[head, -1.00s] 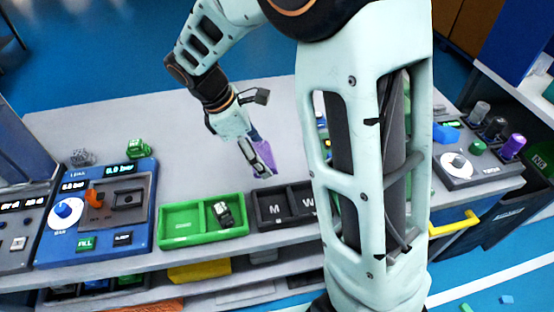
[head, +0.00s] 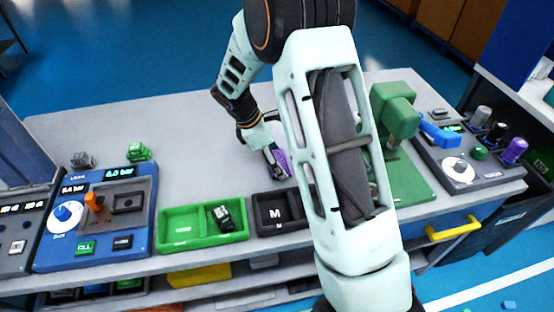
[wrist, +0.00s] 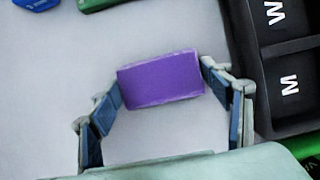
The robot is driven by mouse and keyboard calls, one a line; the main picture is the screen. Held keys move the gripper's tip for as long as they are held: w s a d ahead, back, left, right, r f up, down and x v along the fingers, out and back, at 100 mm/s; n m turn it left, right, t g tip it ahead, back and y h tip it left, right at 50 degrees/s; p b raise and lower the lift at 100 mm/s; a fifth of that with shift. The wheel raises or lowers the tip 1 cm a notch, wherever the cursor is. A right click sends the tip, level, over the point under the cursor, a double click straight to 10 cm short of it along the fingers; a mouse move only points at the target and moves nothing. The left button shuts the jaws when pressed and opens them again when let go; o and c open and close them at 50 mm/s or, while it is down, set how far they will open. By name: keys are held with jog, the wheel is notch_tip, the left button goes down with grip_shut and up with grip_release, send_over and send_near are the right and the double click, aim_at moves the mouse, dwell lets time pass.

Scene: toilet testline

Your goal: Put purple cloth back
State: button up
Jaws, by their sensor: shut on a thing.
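The purple cloth (wrist: 160,78) shows as a flat-sided purple block in the wrist view. My gripper (wrist: 160,88) is shut on it, with a blue-padded finger at each side. In the head view, the cloth (head: 284,161) is partly hidden by my gripper (head: 277,163), which is over the grey bench top behind a black tray (head: 262,208). The tray has compartments; M shows in the head view, and both M and W show in the wrist view. I cannot tell whether the cloth touches the bench.
A green tray (head: 185,240) holding a dark item is left of the black tray. A blue control panel (head: 135,250) stands further left. A green press (head: 398,110) and a grey knob panel (head: 480,178) are at the right. The bench behind the trays is largely clear.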

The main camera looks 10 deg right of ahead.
jog(key=shift+f, duration=0.2)
jog(key=o, duration=1)
jog(key=v, duration=1.2)
jog(key=shift+r+p, duration=0.25)
jog(key=shift+p, duration=0.15)
